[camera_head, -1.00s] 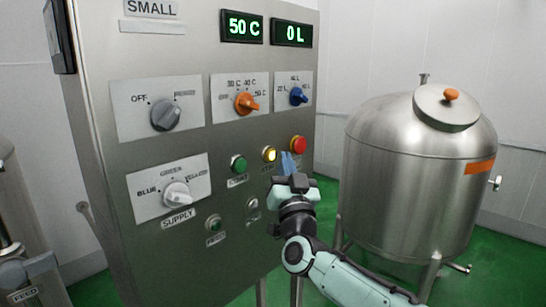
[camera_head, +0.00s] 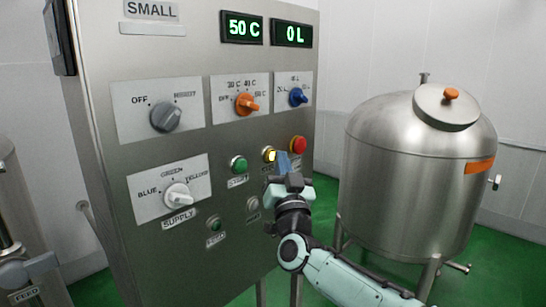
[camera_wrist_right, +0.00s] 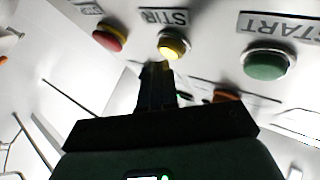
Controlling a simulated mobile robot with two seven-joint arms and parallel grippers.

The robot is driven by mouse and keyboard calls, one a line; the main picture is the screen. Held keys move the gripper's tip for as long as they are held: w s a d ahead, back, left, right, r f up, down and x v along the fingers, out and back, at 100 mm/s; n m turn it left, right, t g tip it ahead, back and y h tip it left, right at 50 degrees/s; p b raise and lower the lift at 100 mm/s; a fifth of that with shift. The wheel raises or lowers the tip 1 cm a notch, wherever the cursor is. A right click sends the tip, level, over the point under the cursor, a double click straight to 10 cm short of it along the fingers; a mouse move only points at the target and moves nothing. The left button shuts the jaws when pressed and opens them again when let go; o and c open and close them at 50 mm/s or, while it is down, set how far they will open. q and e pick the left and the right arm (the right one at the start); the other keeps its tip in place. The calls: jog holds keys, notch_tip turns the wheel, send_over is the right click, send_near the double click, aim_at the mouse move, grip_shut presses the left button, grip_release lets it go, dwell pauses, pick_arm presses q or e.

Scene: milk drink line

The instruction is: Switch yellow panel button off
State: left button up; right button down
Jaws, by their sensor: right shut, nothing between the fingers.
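The yellow button (camera_head: 269,155) is on the steel control panel, between the green button (camera_head: 239,165) and the red button (camera_head: 299,145), and it looks lit. In the right wrist view the yellow button (camera_wrist_right: 173,46) sits under a label reading STIR, just beyond the fingertips. My left gripper is not in view.
The panel (camera_head: 100,60) also carries a grey knob (camera_head: 165,116), an orange knob (camera_head: 246,103), a blue knob (camera_head: 298,97) and a white supply knob (camera_head: 178,196). Displays read 50 C and 0 L. A steel tank (camera_head: 400,190) stands to the right.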

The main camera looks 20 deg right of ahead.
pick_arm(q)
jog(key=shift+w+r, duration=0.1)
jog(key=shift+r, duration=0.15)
pick_arm(e)
jog(key=shift+w+a, duration=0.15)
jog(key=shift+w, duration=0.2)
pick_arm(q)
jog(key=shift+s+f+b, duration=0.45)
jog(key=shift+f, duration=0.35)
pick_arm(e)
jog(key=shift+s+d, duration=0.35)
jog(key=shift+s, duration=0.55)
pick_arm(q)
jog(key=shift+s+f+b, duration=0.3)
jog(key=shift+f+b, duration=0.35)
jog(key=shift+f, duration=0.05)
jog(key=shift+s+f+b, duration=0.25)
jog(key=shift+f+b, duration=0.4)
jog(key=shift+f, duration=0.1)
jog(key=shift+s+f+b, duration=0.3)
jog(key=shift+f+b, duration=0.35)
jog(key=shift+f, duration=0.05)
pick_arm(e)
jog(key=s+d, duration=0.2)
jog(key=s, duration=0.3)
jog(key=shift+s+d, duration=0.2)
jog(key=shift+s, duration=0.05)
